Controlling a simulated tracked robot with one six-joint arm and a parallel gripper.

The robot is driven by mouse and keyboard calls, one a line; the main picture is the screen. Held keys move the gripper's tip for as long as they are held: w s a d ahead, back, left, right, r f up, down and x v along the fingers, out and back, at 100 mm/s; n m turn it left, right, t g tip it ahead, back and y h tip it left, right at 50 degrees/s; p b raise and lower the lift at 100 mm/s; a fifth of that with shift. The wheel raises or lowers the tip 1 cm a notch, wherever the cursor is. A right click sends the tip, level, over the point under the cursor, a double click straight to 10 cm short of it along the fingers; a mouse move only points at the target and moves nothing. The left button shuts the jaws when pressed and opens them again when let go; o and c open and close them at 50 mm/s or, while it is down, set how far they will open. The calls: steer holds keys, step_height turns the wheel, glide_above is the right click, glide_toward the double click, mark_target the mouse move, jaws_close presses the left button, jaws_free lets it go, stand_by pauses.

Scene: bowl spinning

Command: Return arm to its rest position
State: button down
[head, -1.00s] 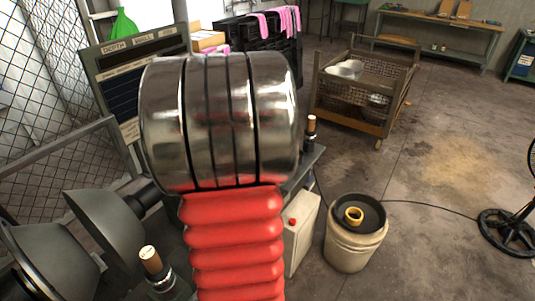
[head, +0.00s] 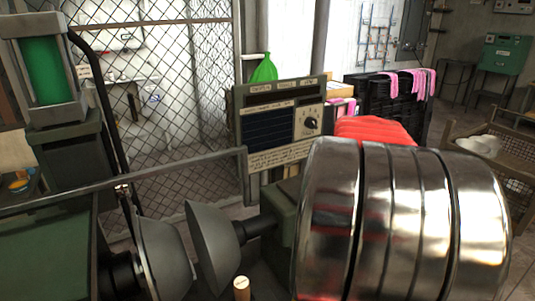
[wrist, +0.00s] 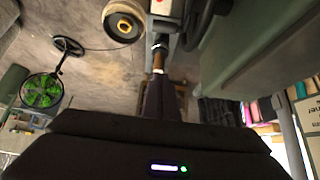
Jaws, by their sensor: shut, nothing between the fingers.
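My arm's shiny metal drum fills the right front of the head view, with a red ribbed sleeve behind it. My gripper is out of the head view. In the wrist view, my gripper (wrist: 162,88) shows as narrow dark fingers, shut and empty, beyond the dark wrist housing. A dark handle with a wooden tip (wrist: 158,55) shows just beyond the fingertips; I cannot tell whether they touch.
Two grey dished metal pieces (head: 163,255) (head: 212,245) face each other at the spinning machine, close left of my arm. A control panel (head: 280,125) stands behind. A mesh cart (head: 495,150) is right. A bucket (wrist: 124,20) and fan (wrist: 42,90) show in the wrist view.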

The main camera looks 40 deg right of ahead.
steer(key=w+a+r+n+t+y, duration=0.15)
steer(key=w+a+n, duration=0.4)
steer(key=a, duration=0.75)
steer(key=w+a+n+t+y, duration=0.1)
steer(key=w+a+n+t, duration=0.25)
steer(key=w+a, duration=0.6)
steer(key=s+a+n+y, duration=0.1)
steer(key=a+n, duration=0.3)
steer(key=a, duration=0.5)
steer(key=s+a+f+n+t+y, duration=0.1)
steer(key=s+a+n+y, duration=0.1)
steer(key=a, duration=0.8)
steer(key=s+a+f+n+t+y, duration=0.1)
steer(key=a+n, duration=0.4)
steer(key=a, duration=0.5)
steer(key=shift+s+n+y, duration=0.4)
steer(key=shift+s+y, duration=0.05)
steer(key=shift+s, duration=0.55)
steer(key=shift+a+f, duration=0.1)
